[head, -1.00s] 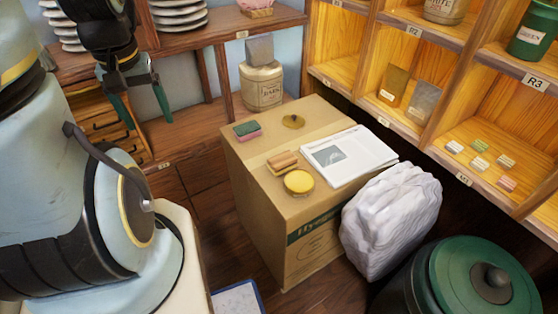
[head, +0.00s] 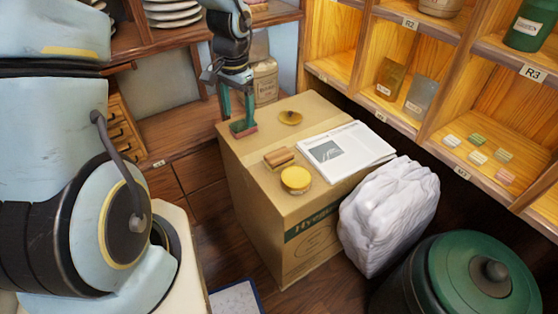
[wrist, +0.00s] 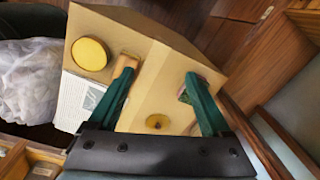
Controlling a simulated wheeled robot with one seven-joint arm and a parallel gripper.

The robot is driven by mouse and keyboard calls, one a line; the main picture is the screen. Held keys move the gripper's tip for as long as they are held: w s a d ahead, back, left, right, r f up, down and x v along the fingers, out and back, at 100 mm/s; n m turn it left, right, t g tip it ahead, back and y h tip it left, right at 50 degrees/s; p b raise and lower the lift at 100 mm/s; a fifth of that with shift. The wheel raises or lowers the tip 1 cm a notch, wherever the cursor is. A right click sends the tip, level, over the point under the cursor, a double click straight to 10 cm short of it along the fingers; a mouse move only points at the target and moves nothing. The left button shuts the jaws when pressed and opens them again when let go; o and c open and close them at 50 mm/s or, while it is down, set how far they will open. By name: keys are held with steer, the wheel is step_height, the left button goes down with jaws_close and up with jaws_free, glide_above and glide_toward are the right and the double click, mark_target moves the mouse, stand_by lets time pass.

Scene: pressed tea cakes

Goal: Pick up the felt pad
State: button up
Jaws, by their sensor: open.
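The felt pad (head: 244,132), seemingly the small block with a green top and pink lower part, lies on the near-left part of the cardboard box top in the head view. My gripper (head: 238,121) is open, pointing down just over it, and its fingers hide part of the pad. In the wrist view my gripper (wrist: 160,68) has its fingers spread. The pad (wrist: 184,94) shows partly behind the right finger there, and the gap between the fingers shows bare cardboard. I cannot tell whether a finger touches the pad.
The cardboard box (head: 262,207) also bears a bronze disc (head: 290,118), a wooden block (head: 279,157), a yellow round thing (head: 296,178) and a printed paper (head: 345,147). A white wrapped bundle (head: 390,215) and green lidded bin (head: 460,280) stand at right. Shelves (head: 440,110) rise behind.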

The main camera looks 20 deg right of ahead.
steer(key=s+d+f+m, duration=0.2)
steer(key=d+f+m, duration=0.2)
steer(key=d+f, duration=0.5)
glide_above(281, 154)
step_height(281, 154, down, 2)
steer(key=shift+d+f, duration=0.1)
steer(key=shift+f+p, duration=1.1)
steer(key=shift+f, duration=2)
steer(key=shift+c, duration=0.4)
steer(key=c, duration=1.2)
steer(key=shift+r+b, duration=0.95)
steer(key=shift+r, duration=4.1)
